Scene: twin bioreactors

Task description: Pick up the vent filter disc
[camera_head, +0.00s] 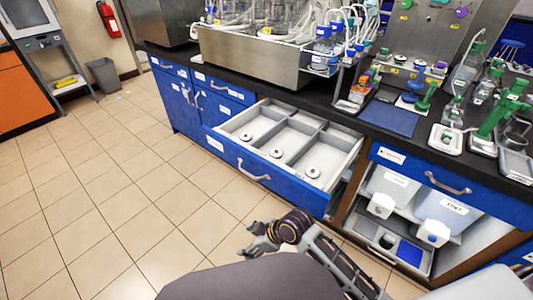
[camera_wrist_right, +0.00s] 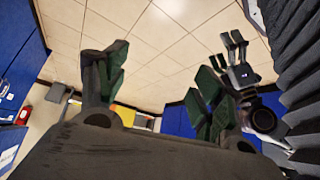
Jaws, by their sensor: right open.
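Several round pale discs with darker centres lie in the open drawer (camera_head: 212,134) in the head view. One disc (camera_head: 246,136) is in the left compartment, one (camera_head: 278,154) in the middle and one (camera_head: 313,172) in the right. I cannot tell which is the vent filter disc. My right gripper (camera_head: 254,239) is open and empty, in front of the drawer and apart from it. Its spread fingers (camera_wrist_right: 155,88) also show in the right wrist view. A gripper that looks like my left one (camera_wrist_right: 232,58) shows there too; its jaw state is unclear.
A black counter (camera_head: 345,120) above the drawer holds a steel tub (camera_head: 250,62), a blue mat (camera_head: 389,118) and glassware. An open cabinet with white containers (camera_head: 388,190) is right of the drawer.

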